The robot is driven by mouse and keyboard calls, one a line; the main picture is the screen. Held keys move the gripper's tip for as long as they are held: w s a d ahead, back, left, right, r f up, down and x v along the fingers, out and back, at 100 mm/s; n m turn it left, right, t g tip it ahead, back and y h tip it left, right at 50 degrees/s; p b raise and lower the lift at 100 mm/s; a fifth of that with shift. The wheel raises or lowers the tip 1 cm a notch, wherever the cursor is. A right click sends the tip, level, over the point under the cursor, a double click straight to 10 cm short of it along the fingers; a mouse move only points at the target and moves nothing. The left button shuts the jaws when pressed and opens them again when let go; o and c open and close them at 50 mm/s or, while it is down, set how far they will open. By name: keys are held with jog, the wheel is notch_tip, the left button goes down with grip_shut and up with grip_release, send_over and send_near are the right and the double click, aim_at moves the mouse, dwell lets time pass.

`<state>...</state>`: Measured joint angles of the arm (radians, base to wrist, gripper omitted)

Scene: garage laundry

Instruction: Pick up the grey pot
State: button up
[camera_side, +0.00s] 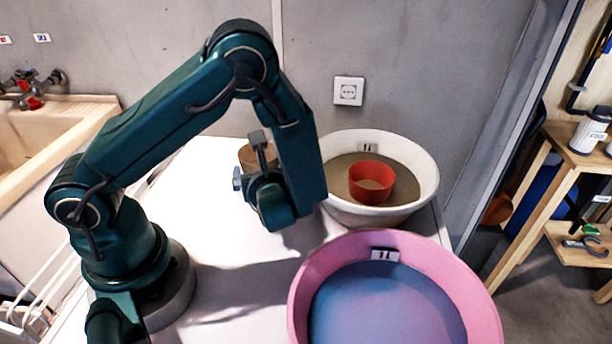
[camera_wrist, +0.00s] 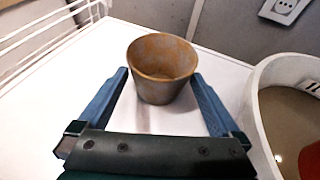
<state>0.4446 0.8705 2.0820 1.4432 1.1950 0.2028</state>
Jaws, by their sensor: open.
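A small round pot (camera_wrist: 162,60), brown with greyish patches, stands upright on the white worktop in the wrist view. In the side view only part of this pot (camera_side: 246,155) shows, mostly hidden behind my gripper. My gripper (camera_wrist: 160,76) is open and empty, with one blue finger on each side of the pot. The right finger looks close to the pot's side; I cannot tell whether it touches. In the side view my gripper (camera_side: 248,168) hangs low in front of the pot.
A white basin (camera_side: 423,180) at the back right holds a red pot (camera_side: 371,183) on a brown surface. A pink basin (camera_side: 312,290) with a blue inside stands in front. A wall socket (camera_side: 348,91) is behind. The worktop (camera_side: 235,295) between is clear.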

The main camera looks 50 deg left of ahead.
aim_at(248, 160)
jog(key=shift+x, duration=1.9)
jog(key=c, duration=1)
jog(key=shift+o, duration=0.2)
jog(key=shift+r, duration=0.25)
